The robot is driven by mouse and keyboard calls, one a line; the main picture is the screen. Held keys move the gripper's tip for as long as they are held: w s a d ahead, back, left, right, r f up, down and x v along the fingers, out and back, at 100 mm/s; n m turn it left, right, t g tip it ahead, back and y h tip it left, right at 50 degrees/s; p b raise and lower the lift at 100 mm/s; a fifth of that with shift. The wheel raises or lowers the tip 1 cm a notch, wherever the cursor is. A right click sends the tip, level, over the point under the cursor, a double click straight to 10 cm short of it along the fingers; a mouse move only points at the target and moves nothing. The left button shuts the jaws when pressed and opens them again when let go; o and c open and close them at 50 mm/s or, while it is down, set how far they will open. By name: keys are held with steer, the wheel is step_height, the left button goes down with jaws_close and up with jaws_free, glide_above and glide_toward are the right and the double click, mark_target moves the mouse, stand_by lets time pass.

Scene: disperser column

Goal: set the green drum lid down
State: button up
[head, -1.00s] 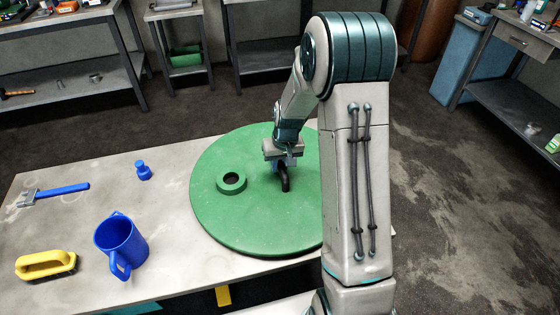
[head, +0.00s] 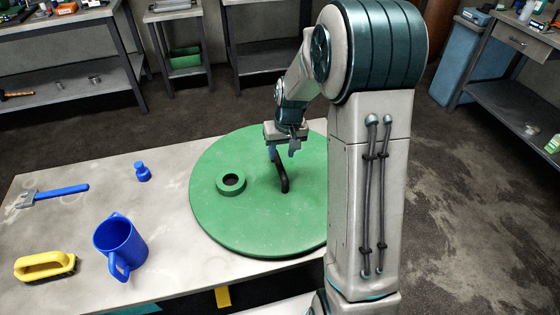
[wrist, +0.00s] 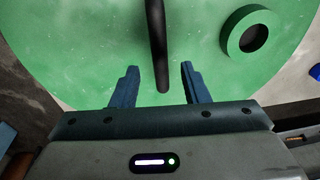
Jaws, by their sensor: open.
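The green drum lid (head: 245,220) is a large disc lying flat on the grey table. It has a raised green ring (head: 231,183) around a dark hole, and a black handle (head: 282,175) near its middle. My gripper (head: 282,155) is just behind and above the handle, open and empty. In the wrist view, the gripper's two blue fingers (wrist: 157,75) are spread apart, with the handle (wrist: 157,45) in line with the gap between them. The lid (wrist: 90,50) fills most of that view. My arm hides the lid's right edge.

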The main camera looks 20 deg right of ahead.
steer(key=s+a+r, duration=0.2)
steer(key=s+r, duration=1)
steer(key=s, duration=0.1)
steer(key=s+t, duration=0.1)
steer(key=s, duration=0.9)
steer(key=shift+s+a+r+h, duration=0.15)
steer(key=shift+s+r+h, duration=0.15)
steer(key=shift+h, duration=0.1)
steer(key=shift+c, duration=0.5)
